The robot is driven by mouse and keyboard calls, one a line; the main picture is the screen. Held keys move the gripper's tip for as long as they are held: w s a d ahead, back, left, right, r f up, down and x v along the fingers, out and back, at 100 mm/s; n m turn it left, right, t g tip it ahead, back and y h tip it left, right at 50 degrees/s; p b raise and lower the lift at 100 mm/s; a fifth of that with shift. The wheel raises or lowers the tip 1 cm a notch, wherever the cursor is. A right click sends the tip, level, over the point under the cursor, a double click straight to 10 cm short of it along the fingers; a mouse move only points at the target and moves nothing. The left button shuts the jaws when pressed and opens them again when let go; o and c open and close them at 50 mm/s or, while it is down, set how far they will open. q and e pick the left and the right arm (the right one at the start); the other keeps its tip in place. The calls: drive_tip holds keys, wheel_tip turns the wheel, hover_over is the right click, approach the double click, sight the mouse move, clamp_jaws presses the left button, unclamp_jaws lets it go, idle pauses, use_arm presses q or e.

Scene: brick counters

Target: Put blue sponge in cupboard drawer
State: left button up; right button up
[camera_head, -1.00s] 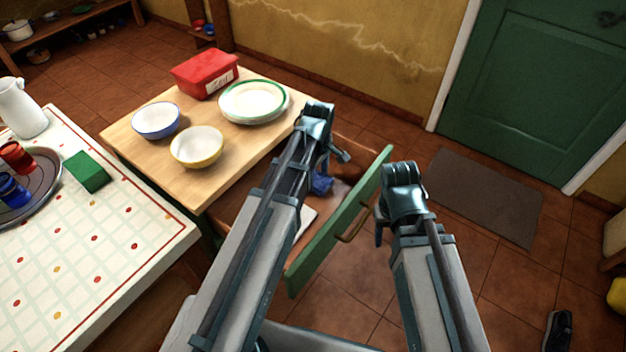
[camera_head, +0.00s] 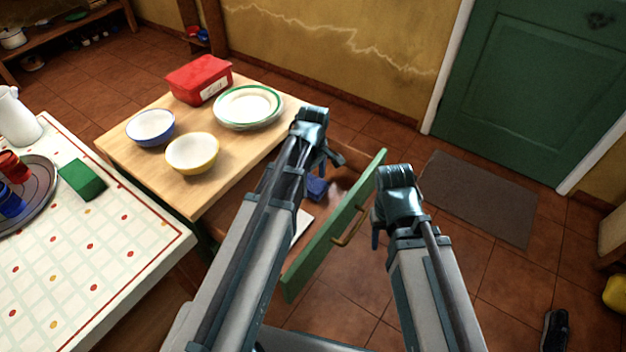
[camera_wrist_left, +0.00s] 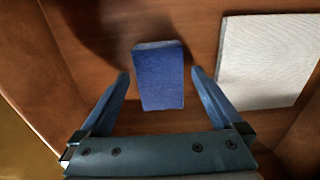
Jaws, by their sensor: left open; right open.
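The blue sponge (camera_wrist_left: 160,78) lies on the wooden floor of the open drawer in the left wrist view. In the head view the sponge (camera_head: 317,189) shows partly below my left gripper (camera_head: 328,160). My left gripper (camera_wrist_left: 160,88) is open, with a finger on each side of the sponge and a gap to each. I cannot tell its exact height above it. The cupboard drawer (camera_head: 335,228) is pulled out and has a green front with a brass handle. My right gripper (camera_head: 377,225) is outside the drawer, near the handle, open and apart from it.
A white cloth-like square (camera_wrist_left: 268,60) lies in the drawer beside the sponge. The wooden top (camera_head: 225,160) above holds bowls, plates and a red box (camera_head: 198,80). A tiled table (camera_head: 90,250) with a green block (camera_head: 82,180) stands left.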

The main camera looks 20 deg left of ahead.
sight(313, 184)
use_arm(q)
wheel_tip(313, 184, up, 12)
drive_tip(key=p, duration=1.1)
drive_tip(key=s+d+m, duration=0.3)
drive_tip(key=s+m, duration=0.1)
drive_tip(key=m, duration=0.1)
drive_tip(key=s+d+m, duration=0.3)
drive_tip(key=s+m, duration=0.2)
drive_tip(key=m, duration=0.1)
drive_tip(key=s+d+m+y, duration=0.1)
drive_tip(key=s+d+m, duration=0.2)
drive_tip(key=s+m, duration=0.1)
drive_tip(key=shift+s+d+m, duration=0.3)
drive_tip(key=shift+d+m, duration=0.05)
drive_tip(key=shift+m, duration=0.45)
drive_tip(key=shift+s+d+m, duration=0.2)
drive_tip(key=shift+s+m, duration=0.1)
drive_tip(key=shift+m, duration=0.3)
wheel_tip(313, 184, up, 6)
drive_tip(key=p, duration=0.7)
drive_tip(key=shift+r, duration=0.25)
